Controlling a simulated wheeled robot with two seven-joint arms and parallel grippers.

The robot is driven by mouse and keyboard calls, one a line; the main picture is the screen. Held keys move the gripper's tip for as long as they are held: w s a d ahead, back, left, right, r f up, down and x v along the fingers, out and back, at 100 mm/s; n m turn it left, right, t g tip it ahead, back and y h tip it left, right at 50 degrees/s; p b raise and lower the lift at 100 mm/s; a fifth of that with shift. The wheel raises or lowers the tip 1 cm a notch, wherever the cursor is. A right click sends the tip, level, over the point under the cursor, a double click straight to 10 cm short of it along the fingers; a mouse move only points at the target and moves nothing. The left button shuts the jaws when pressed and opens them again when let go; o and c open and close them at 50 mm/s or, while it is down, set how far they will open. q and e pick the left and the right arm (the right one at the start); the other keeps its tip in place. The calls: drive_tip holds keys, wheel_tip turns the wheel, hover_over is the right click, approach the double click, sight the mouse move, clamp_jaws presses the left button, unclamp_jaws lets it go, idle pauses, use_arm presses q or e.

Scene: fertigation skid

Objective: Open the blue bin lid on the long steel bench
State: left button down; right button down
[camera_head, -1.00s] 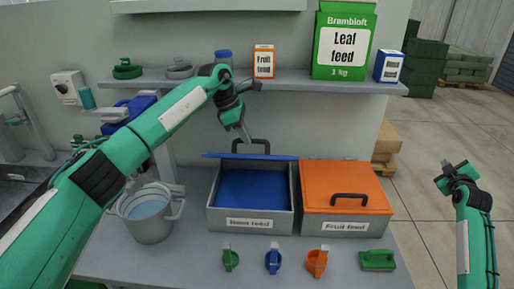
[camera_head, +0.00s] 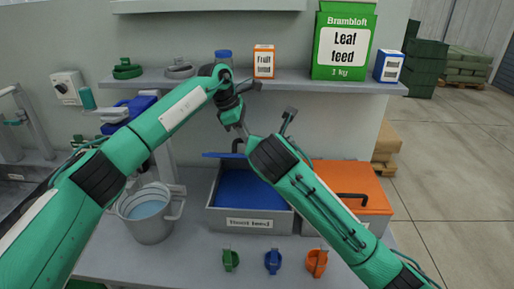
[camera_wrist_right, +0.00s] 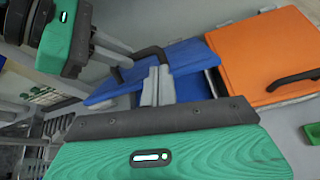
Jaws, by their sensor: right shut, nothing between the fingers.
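The blue bin (camera_head: 281,217) stands on the steel bench (camera_head: 195,254), its blue inside showing. Its blue lid is raised at the back, seen nearly edge-on in the head view (camera_head: 221,155). The lid also shows in the right wrist view (camera_wrist_right: 190,56) with its dark handle (camera_wrist_right: 148,51). My left gripper (camera_head: 241,128) hangs above the raised lid; I cannot tell its opening. My right gripper (camera_head: 251,139) is shut and empty, its fingers close to the left gripper's and in front of the lid in the wrist view. Whether they touch the lid is unclear.
An orange-lidded bin (camera_head: 375,200) stands right, partly behind my right arm. A bucket (camera_head: 150,226) stands left. Green, blue and orange fittings (camera_head: 273,261) lie in front. A shelf (camera_head: 300,82) with boxes runs above the bins.

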use_arm(q)
drive_tip(key=shift+w+a+f, duration=0.1)
drive_tip(key=shift+a+f, duration=0.05)
drive_tip(key=shift+f, duration=0.2)
use_arm(e)
drive_tip(key=s+a+n, duration=0.2)
drive_tip(key=s+a, duration=0.1)
drive_tip(key=s, duration=0.1)
drive_tip(key=x, duration=0.9)
drive_tip(key=shift+w+a, duration=0.15)
drive_tip(key=shift+w, duration=0.35)
drive_tip(key=shift+r, duration=0.1)
